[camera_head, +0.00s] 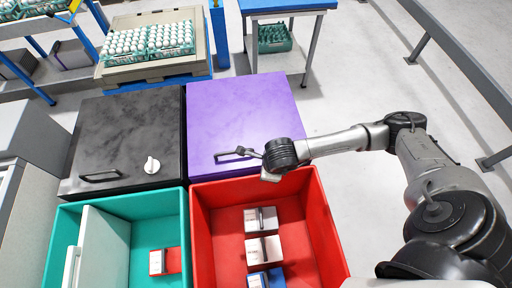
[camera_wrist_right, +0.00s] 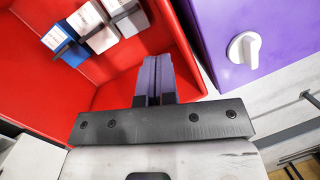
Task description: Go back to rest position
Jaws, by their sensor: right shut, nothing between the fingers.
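My right arm comes in from the right in the head view, and its wrist is above the near edge of the purple box (camera_head: 240,110), close to the red bin (camera_head: 325,225). My right gripper (camera_wrist_right: 155,78) shows in the wrist view with its two fingers together and nothing between them. The fingers point over the red bin, which also shows there (camera_wrist_right: 110,92). In the head view the fingertips are hard to make out behind the wrist. My left gripper is in neither view.
Several small boxes (camera_head: 263,250) lie in the red bin. A teal bin (camera_head: 145,208) with a red-and-white box (camera_head: 165,261) stands left of it. Behind are a black box (camera_head: 125,130) and egg trays (camera_head: 150,40). A rail (camera_head: 460,75) runs at the right, with clear floor before it.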

